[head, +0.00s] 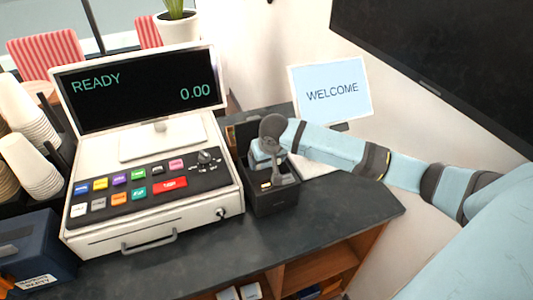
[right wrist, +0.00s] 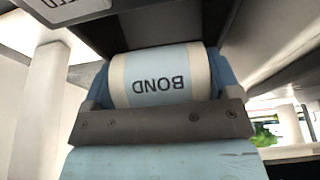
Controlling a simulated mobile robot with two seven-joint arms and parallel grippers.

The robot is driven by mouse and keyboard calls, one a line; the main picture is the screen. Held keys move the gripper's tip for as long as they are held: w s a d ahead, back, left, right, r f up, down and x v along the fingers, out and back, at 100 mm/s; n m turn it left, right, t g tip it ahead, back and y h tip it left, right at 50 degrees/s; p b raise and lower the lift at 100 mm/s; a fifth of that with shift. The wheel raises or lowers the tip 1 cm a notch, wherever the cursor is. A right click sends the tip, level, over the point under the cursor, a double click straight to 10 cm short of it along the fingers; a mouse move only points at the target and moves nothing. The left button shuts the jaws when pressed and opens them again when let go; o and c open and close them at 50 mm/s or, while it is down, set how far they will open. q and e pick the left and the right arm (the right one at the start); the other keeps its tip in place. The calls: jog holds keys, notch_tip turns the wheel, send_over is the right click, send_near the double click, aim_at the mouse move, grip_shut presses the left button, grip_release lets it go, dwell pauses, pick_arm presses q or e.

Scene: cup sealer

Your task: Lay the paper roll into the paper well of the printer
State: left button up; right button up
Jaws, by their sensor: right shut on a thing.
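The paper roll (right wrist: 158,75), white with a blue band marked BOND, lies between the two fingers of my right gripper (right wrist: 163,88) in the right wrist view. My right gripper (head: 268,160) is shut on it. In the head view the gripper is over the open top of the black printer (head: 277,202), right of the cash register. The gripper and wrist hide the roll and most of the well there, so I cannot tell whether the roll touches the well.
The white cash register (head: 150,225) stands close on the printer's left. A WELCOME sign (head: 332,92) stands behind my right forearm. Stacked cups (head: 30,165) and a dark blue box (head: 35,250) are at the left. The dark counter (head: 335,222) is clear right of the printer.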

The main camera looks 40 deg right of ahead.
aim_at(267, 173)
jog(key=shift+f, duration=1.8)
jog(key=shift+f+b, duration=0.4)
jog(key=shift+f, duration=0.85)
pick_arm(q)
jog(key=shift+s+a+f+m, duration=0.1)
jog(key=shift+s+f+m, duration=0.15)
jog(key=shift+f+m, duration=0.05)
pick_arm(e)
jog(key=shift+f, duration=0.15)
pick_arm(q)
jog(key=shift+w, duration=0.2)
pick_arm(e)
jog(key=o, duration=0.8)
pick_arm(q)
jog(key=shift+w+r, duration=0.1)
jog(key=shift+r, duration=0.05)
pick_arm(e)
jog(key=shift+o, duration=0.2)
